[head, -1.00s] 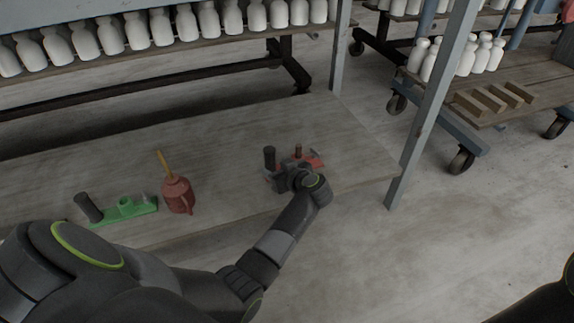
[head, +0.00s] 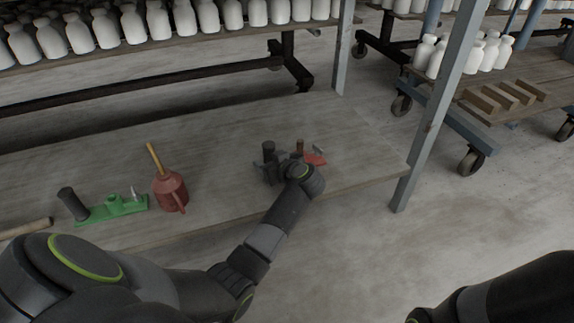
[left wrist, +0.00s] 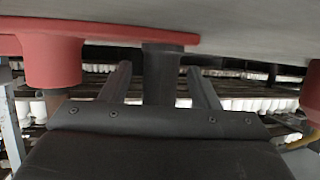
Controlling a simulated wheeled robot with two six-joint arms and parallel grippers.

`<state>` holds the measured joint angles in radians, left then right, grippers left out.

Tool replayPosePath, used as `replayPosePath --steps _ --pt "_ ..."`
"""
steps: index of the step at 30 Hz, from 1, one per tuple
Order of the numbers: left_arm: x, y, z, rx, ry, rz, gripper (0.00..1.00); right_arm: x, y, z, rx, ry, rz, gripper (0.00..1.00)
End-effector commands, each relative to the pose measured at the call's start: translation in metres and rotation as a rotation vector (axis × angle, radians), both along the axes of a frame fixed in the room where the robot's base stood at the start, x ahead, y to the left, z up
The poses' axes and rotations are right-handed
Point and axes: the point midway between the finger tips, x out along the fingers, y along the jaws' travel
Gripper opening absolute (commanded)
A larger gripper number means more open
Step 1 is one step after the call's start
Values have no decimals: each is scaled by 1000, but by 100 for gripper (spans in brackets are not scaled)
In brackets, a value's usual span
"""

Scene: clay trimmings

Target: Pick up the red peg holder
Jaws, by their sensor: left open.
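The red peg holder (head: 316,158) lies on the low wooden table, mostly hidden behind my left gripper. A dark upright post (head: 268,150) and a shorter brown peg (head: 299,146) rise from it. My left gripper (head: 272,168) is open at the post, low over the table. In the left wrist view, which looks upside down, the dark post (left wrist: 160,75) stands between the two fingers (left wrist: 160,88), with a gap on each side. The red base (left wrist: 115,38) and a red socket (left wrist: 52,62) show there too. My right gripper is out of view.
A red can (head: 170,192) with a yellow stick and a green holder (head: 112,210) with a dark post stand left on the table (head: 215,150). A wooden rod (head: 25,228) lies at far left. A grey shelf post (head: 430,125) rises at right.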

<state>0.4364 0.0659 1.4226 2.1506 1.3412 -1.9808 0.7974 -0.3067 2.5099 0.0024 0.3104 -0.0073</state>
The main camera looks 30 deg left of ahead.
Motion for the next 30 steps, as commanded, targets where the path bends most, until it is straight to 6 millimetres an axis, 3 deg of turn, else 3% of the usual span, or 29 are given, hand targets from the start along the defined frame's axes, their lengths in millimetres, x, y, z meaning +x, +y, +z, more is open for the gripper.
replayPosePath --steps 8,20,30 --pt "0 0 1 0 0 0 53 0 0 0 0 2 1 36" --pt "0 0 0 0 0 0 1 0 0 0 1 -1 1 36" --pt "1 0 3 0 -4 -1 0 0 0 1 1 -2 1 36"
